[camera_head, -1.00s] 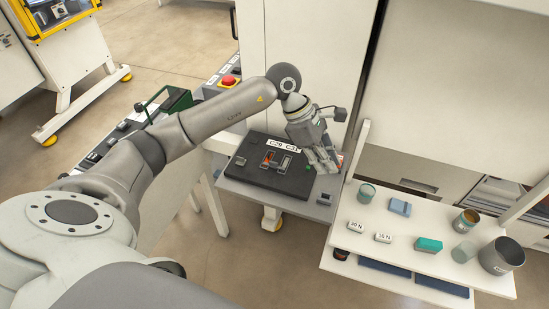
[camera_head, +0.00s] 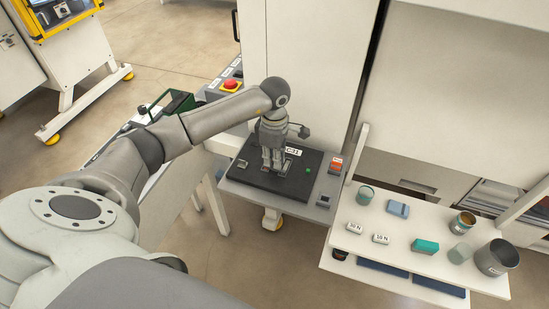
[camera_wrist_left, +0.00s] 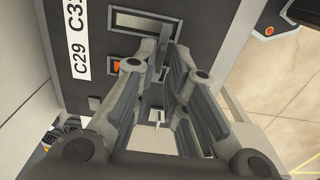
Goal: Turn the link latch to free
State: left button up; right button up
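A black panel (camera_head: 290,185) lies on a grey bench. Its white label shows C29 in the wrist view (camera_wrist_left: 80,50). That view also shows metal-framed slots (camera_wrist_left: 146,23), an orange piece (camera_wrist_left: 117,66) and a small pale T-shaped piece (camera_wrist_left: 157,117) seen between the finger linkages. I cannot tell which part is the link latch. My left gripper (camera_head: 272,165) points down over the panel's middle and hides part of the slots and the label. In the wrist view its fingers (camera_wrist_left: 167,55) are apart with a narrow gap and nothing visibly held. My right gripper is not in view.
A red emergency button (camera_head: 230,84) is behind the panel, and an orange-red switch (camera_head: 336,164) is at its right. A tall cabinet wall (camera_head: 310,70) stands close behind.

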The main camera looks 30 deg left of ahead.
pick_arm(q)
jog(key=shift+f, duration=1)
jog(key=shift+c, duration=0.2)
grip_shut()
